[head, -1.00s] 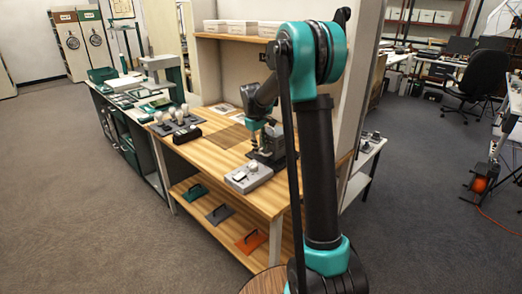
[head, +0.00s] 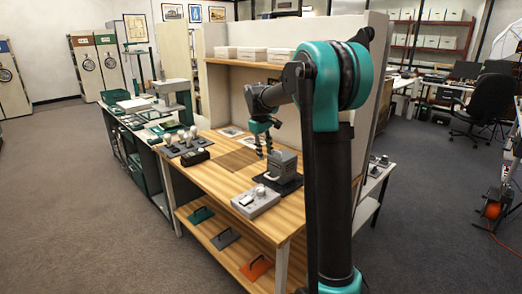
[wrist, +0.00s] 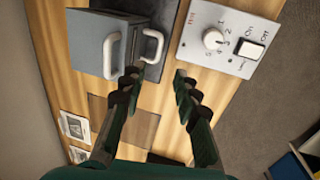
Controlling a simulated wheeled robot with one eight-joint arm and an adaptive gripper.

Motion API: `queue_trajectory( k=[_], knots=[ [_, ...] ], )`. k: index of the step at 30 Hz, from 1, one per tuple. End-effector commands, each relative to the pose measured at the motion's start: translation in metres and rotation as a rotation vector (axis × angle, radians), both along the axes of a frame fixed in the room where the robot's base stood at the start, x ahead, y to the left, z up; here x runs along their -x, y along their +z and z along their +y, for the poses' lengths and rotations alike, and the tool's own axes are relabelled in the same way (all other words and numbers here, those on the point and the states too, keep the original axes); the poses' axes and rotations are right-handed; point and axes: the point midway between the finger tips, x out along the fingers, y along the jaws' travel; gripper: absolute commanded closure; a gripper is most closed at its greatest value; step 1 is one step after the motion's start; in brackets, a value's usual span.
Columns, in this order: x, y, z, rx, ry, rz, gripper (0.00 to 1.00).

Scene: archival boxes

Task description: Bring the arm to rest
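My gripper (head: 264,146) is raised over the wooden bench (head: 226,178), behind and left of a grey box (head: 284,165) in the head view. In the wrist view my gripper (wrist: 157,77) has its two dark fingers spread, with nothing between them. The grey box (wrist: 90,45) with pale loop handles stands on a dark base beyond the left fingertip there. The fingers appear clear of it. My arm reaches across the right side of the head view, bent at the elbow.
A grey control box (head: 255,203) with a dial and switch sits near the bench's front edge. Bulb-like items on a dark stand (head: 184,148) are at left. A wall shelf (head: 240,64) holds pale boxes above the bench. Floor at left is clear.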

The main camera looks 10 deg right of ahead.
Motion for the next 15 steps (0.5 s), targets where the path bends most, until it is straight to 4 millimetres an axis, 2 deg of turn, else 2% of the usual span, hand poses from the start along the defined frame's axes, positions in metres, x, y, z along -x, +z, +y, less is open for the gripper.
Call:
queue_trajectory(
  k=[2, 5, 8, 15],
  knots=[
    [0.008, -0.002, -0.003, -0.007, -0.013, -0.007, 0.69],
    [0.031, -0.010, -0.009, -0.024, -0.054, -0.028, 0.69],
    [0.068, -0.023, -0.017, -0.056, -0.117, -0.064, 0.69],
    [0.173, -0.069, -0.034, -0.146, -0.293, -0.156, 0.69]
  ],
)
